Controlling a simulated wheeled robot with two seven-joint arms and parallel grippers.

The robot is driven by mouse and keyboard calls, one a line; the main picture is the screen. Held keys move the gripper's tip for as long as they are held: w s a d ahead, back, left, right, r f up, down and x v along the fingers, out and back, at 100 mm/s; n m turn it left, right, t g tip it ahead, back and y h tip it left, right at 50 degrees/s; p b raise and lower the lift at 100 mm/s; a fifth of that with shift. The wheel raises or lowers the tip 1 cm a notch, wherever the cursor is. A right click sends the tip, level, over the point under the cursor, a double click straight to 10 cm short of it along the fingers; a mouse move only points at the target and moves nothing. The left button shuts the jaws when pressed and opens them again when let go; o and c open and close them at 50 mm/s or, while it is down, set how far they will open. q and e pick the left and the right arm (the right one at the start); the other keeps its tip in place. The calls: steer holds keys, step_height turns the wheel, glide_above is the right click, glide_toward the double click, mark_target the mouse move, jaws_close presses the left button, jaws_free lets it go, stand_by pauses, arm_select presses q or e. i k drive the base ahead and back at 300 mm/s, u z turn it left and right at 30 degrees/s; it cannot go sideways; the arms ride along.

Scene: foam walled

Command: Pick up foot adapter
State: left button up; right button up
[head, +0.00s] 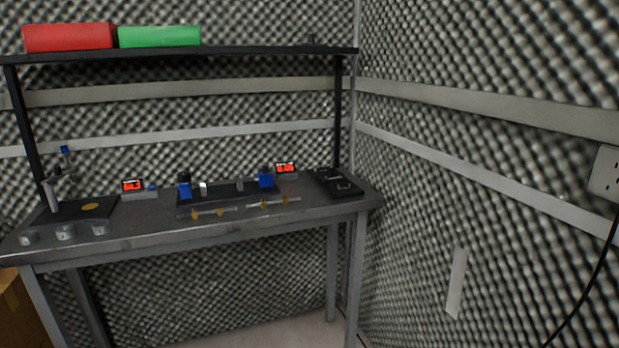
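No part of my left or right gripper shows in the head view. A grey workbench (150,225) stands along the back wall, some way off. Several small silvery round pieces, one of them in the middle (65,232), stand at its front left. A dark tray (225,200) in the bench's middle bears blue blocks (265,180) and small pale pieces (203,188). Thin strips with brass-coloured parts (264,204) lie along the tray's front. I cannot tell which of these small things is the foot adapter.
A stand with a blue top (65,152) is at the bench's left. Red-lit displays (133,185) and a black device (338,184) stand on it. The shelf above holds a red roll (70,37) and a green roll (160,36). A foam wall (480,200) closes the right side.

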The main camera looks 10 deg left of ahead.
mark_target(334, 177)
steer(key=u, duration=0.55)
steer(key=i, duration=0.85)
steer(key=u, duration=0.3)
